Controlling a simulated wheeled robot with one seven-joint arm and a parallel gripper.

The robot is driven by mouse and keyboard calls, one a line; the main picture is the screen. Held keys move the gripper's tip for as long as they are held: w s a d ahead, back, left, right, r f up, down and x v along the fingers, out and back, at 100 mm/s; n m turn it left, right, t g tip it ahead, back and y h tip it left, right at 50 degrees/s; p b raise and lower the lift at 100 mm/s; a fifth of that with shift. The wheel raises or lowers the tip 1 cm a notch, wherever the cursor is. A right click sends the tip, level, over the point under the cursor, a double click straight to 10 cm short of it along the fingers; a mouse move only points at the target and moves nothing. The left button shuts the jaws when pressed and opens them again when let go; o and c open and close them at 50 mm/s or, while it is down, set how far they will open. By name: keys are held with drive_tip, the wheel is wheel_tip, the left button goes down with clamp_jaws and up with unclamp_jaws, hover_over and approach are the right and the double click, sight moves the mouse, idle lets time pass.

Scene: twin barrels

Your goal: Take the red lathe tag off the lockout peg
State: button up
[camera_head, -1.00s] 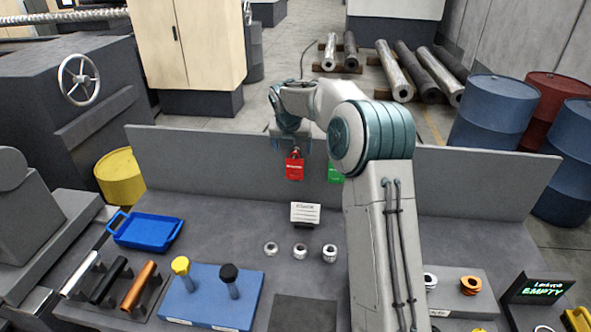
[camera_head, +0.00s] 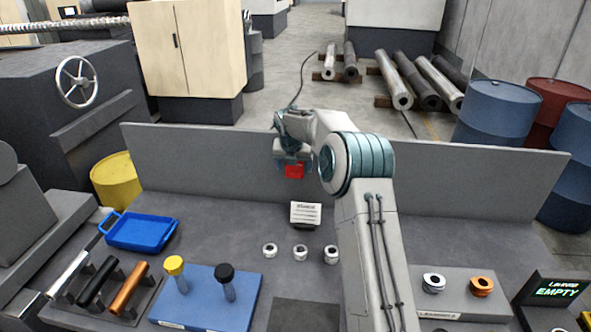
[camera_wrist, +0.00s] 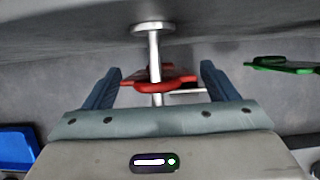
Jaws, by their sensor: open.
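The red tag (camera_wrist: 180,82) hangs around the metal lockout peg (camera_wrist: 154,50), which sticks out from the upright panel. My gripper (camera_wrist: 160,68) is open, with one blue finger on each side of the peg and the red tag.
A white sign (camera_head: 305,214) stands on the bench below the panel (camera_head: 220,165), with several small metal rings in front of it. A blue tray (camera_head: 142,231) sits at left. A blue block (camera_head: 208,300) holds a yellow-topped and a black-topped post.

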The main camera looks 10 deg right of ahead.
sight(292, 168)
drive_tip(key=shift+c, duration=0.3)
drive_tip(key=c, duration=1)
drive_tip(key=shift+o, duration=0.2)
drive_tip(key=shift+r+p, duration=0.25)
drive_tip(key=shift+p, duration=0.2)
drive_tip(key=shift+s, duration=0.15)
drive_tip(key=shift+s+a+r+b, duration=0.15)
drive_tip(key=shift+s+a+b, duration=0.1)
drive_tip(key=shift+s, duration=0.3)
drive_tip(key=shift+s+a+r+b, duration=0.15)
drive_tip(key=shift+s+b, duration=0.1)
drive_tip(key=shift+s, duration=0.3)
drive_tip(key=shift+s+a+r+b, duration=0.15)
drive_tip(key=shift+s+b, duration=0.1)
drive_tip(key=shift+s, duration=0.3)
drive_tip(key=shift+s, duration=0.1)
drive_tip(key=s+a+b, duration=0.2)
drive_tip(key=s, duration=0.4)
drive_tip(key=shift+s+b, duration=0.25)
drive_tip(key=shift+b, duration=0.15)
drive_tip(key=shift+a, duration=0.1)
